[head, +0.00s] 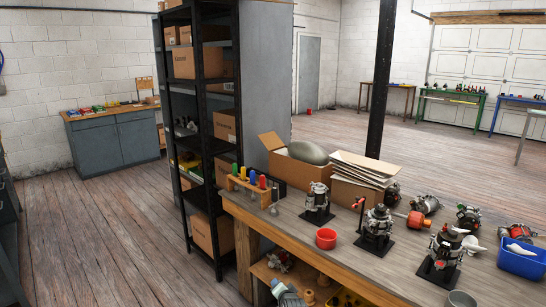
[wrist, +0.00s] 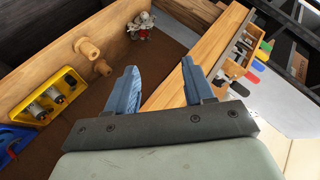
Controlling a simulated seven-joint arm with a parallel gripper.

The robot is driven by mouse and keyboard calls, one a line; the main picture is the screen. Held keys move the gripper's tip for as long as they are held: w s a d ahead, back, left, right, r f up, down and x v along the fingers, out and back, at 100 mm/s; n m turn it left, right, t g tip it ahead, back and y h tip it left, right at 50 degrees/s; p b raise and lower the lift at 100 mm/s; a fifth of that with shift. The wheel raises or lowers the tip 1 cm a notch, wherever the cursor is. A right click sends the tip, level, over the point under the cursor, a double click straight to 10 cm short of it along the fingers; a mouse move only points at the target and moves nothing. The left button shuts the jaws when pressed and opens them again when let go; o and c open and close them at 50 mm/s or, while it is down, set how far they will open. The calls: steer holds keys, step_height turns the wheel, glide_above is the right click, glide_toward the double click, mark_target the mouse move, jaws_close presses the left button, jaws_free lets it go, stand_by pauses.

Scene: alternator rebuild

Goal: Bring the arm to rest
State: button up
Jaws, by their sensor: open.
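My gripper (wrist: 158,67) shows in the wrist view with its two blue fingers spread apart and nothing between them. In the head view my gripper (head: 275,286) is low at the bottom, in front of the workbench (head: 340,250) and below the level of its top. The bench's wooden front edge (wrist: 200,52) runs diagonally past the fingers in the wrist view. I cannot tell how close the fingers are to it.
The lower shelf (wrist: 105,120) holds a yellow tray (wrist: 50,97), wooden pegs (wrist: 92,52) and a small metal part (wrist: 141,26). Open floor (head: 100,235) lies left.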

steer(key=s+d+f+n+g+h, duration=0.15)
steer(key=s+d+f+g, duration=0.35)
steer(key=s+f, duration=0.75)
steer(key=s+d+f+n+g+h, duration=0.1)
steer(key=s+d+f+n+g, duration=0.3)
steer(key=s+f, duration=0.8)
steer(key=s+d+f+n+g, duration=0.1)
steer(key=s+g, duration=0.4)
steer(key=s, duration=1)
steer(key=s+d+f+n+g, duration=0.1)
steer(key=s+d+g, duration=0.3)
steer(key=s, duration=1.1)
steer(key=shift+d+f+n+g, duration=0.15)
steer(key=shift+f+n+g, duration=0.2)
steer(key=shift+f+g, duration=0.2)
